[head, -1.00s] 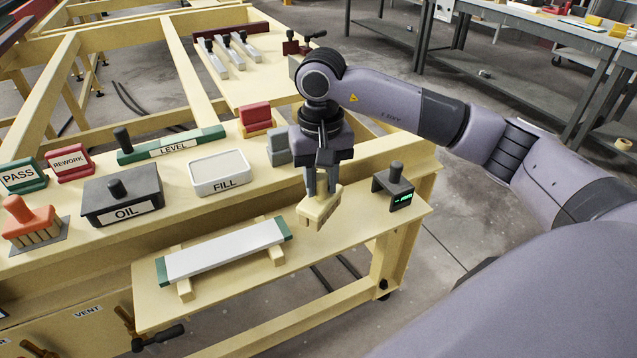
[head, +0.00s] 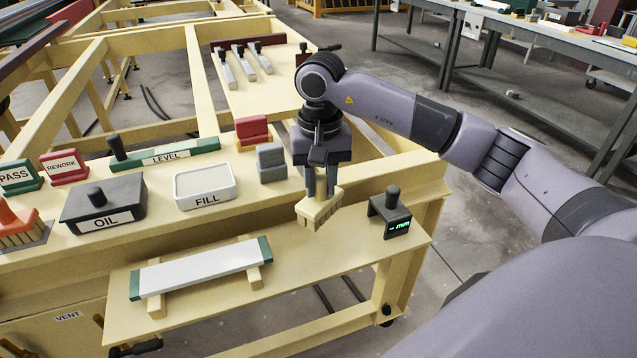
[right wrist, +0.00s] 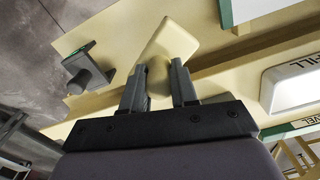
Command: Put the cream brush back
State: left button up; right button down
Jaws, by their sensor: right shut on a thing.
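The cream brush (head: 320,210) is held in my right gripper (head: 320,188), whose two fingers are closed on its top. Its bristle side points down, above the bench near the right end of the long ledge. In the right wrist view the brush (right wrist: 168,50) sits between the fingertips (right wrist: 158,75). I cannot tell from these views whether it touches the surface under it. An orange brush (head: 18,225) stands on a dark mat at the far left. My left gripper is not in view.
A FILL tray (head: 205,187), a lidded OIL box (head: 103,208) and a grey block (head: 271,163) stand left of the brush. A dark gauge with a green display (head: 390,214) stands to its right. A white board (head: 202,267) lies on two supports on the lower shelf.

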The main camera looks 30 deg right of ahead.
aim_at(320, 207)
jog(key=shift+w+d, duration=0.1)
jog(key=shift+d, duration=0.05)
dwell(0.4)
notch_tip(320, 207, down, 6)
jog(key=b, duration=0.5)
jog(key=shift+f, duration=0.15)
jog(key=shift+f+b, duration=0.35)
jog(key=shift+b, duration=0.05)
jog(key=shift+f+b, duration=0.35)
jog(key=shift+f, duration=0.15)
jog(key=shift+f, duration=0.25)
jog(key=shift+c, duration=2.4)
grip_release()
